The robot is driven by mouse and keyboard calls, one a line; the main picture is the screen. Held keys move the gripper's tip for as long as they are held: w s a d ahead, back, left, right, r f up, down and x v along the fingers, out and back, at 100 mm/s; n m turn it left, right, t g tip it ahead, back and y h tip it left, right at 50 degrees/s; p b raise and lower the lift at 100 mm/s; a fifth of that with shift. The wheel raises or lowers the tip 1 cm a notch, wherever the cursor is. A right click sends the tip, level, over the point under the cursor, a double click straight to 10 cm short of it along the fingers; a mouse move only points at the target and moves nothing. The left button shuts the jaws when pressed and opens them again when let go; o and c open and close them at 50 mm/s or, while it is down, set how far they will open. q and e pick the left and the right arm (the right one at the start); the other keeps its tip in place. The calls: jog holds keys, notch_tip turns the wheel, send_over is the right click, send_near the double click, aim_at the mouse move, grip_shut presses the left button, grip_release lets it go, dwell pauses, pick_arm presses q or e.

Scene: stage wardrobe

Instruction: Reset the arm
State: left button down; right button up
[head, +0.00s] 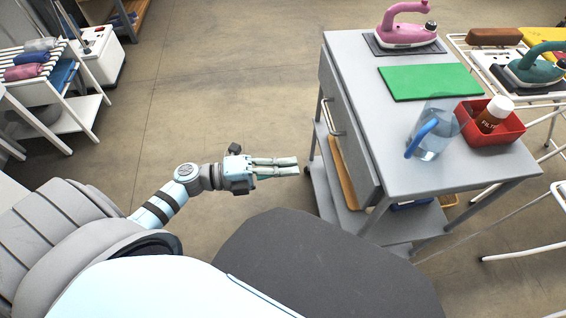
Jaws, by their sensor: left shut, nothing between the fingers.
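My left arm comes in from the left and stretches toward the middle of the head view. My left gripper (296,166) is shut and empty, with its fingers close together, pointing right. It hangs over open floor, just left of the grey cabinet table (393,145) and apart from it in the picture. My right gripper is out of view.
The table carries a pink iron (404,30), a green mat (430,82), a clear jug with a blue handle (433,135) and a red tray (503,136) holding a brown bottle (494,114). White racks stand left and right. The floor (215,100) behind my left gripper is clear.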

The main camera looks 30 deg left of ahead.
pick_arm(q)
jog(key=shift+s+a, duration=0.3)
